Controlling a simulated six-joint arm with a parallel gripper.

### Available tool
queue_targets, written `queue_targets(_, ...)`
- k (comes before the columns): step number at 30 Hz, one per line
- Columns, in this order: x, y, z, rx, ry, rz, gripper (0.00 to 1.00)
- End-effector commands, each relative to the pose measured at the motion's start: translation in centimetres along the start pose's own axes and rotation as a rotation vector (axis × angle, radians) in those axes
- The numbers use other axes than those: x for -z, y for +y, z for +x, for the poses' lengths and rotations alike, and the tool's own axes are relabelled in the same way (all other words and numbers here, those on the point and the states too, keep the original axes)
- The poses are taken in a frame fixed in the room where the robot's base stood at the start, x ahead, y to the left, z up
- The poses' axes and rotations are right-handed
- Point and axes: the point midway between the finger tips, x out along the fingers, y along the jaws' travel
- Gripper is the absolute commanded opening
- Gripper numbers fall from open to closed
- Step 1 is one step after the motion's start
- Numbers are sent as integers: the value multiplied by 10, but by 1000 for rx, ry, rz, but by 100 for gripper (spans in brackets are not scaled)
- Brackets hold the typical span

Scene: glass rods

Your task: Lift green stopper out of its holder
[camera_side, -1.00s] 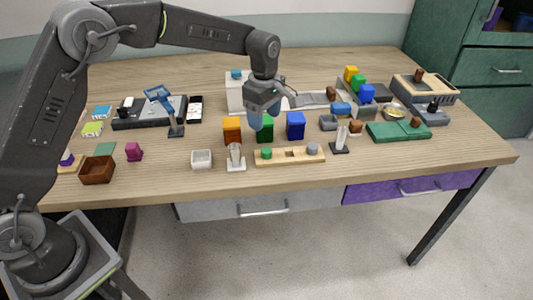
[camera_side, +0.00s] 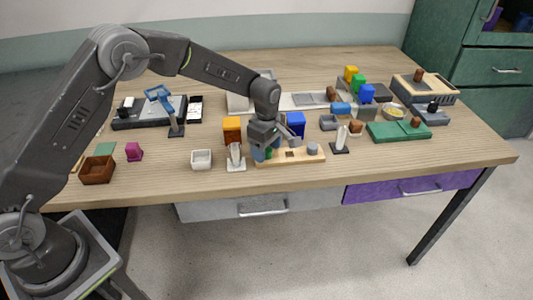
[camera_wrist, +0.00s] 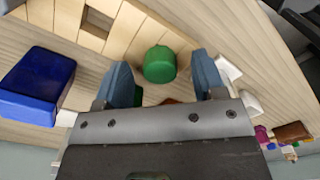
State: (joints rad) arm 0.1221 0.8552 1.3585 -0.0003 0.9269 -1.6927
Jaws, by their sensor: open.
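The green stopper (camera_wrist: 160,64) is a short green cylinder standing in the wooden holder (camera_wrist: 125,28), at the end of its row. In the side view the holder (camera_side: 308,156) lies near the table's front edge, and the stopper is mostly hidden by my gripper. My gripper (camera_side: 264,152) is low over the holder's left end. In the wrist view my gripper (camera_wrist: 165,78) is open, with one blue-grey finger on each side of the stopper. Gaps show between the fingers and the stopper. I cannot tell how far down the fingertips reach.
A blue block (camera_side: 296,124) and an orange block (camera_side: 232,129) stand behind the holder. A clear glass piece on a white base (camera_side: 236,160) stands close at left, with a white cup (camera_side: 201,159) beyond. A grey stopper (camera_side: 312,149) sits in the holder's right end.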

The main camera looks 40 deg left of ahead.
Motion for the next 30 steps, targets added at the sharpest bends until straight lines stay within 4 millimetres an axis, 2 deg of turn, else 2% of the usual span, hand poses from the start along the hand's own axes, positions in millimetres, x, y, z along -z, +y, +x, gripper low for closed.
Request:
queue_targets(3, 0, 0, 0, 0, 0, 0, 63)
queue_targets(19, 0, 0, -1, 0, 0, 0, 12)
queue_targets(30, 0, 0, -6, -2, 0, 0, 11)
